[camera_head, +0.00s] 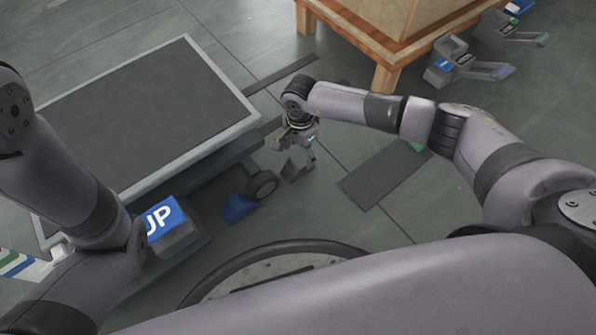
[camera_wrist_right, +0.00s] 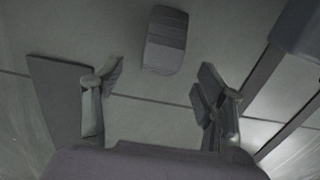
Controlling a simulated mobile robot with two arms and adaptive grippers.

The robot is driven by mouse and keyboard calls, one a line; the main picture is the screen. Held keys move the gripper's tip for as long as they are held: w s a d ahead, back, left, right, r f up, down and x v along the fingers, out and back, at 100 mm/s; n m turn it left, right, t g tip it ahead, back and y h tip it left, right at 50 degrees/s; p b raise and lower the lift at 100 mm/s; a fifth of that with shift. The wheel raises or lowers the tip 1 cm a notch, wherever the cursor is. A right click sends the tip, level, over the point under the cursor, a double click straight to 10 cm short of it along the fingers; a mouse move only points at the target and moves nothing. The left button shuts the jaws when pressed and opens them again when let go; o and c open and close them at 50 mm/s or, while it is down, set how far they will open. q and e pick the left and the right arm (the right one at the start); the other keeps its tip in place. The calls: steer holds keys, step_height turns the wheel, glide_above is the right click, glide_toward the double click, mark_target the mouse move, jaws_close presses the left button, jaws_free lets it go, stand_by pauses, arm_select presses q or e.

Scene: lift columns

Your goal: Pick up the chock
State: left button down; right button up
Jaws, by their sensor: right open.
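A grey block that looks like the chock (camera_head: 298,164) lies on the floor just below my right gripper (camera_head: 290,138) in the head view. In the right wrist view the grey block (camera_wrist_right: 165,42) lies on the floor beyond the fingertips, roughly between the lines of the two fingers. My right gripper (camera_wrist_right: 162,82) is open and empty there, with its fingers spread wide and apart from the block. A blue wedge (camera_head: 238,208) lies by a wheel in the head view. My left arm shows at the left; its gripper does not show.
A dark-topped lift platform (camera_head: 140,115) with a wheel (camera_head: 262,185) stands at left. A blue "UP" pedal (camera_head: 165,218) is in front of it. A wooden pallet (camera_head: 385,50) with a box stands at the top. Grey pedal-like units (camera_head: 462,65) lie at top right. Floor right of the gripper is mostly clear.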

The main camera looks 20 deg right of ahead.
mark_target(298, 161)
steer(key=shift+w+a+f+b, duration=0.1)
steer(key=shift+a+f+b, duration=0.05)
steer(key=shift+f+b, duration=1.35)
steer(key=shift+a+f+b, duration=0.1)
steer(key=shift+f+b, duration=1.15)
steer(key=shift+f, duration=0.4)
steer(key=shift+r, duration=0.1)
steer(key=shift+c, duration=0.4)
steer(key=c, duration=1.3)
steer(key=shift+c, duration=0.7)
steer(key=shift+r, duration=0.1)
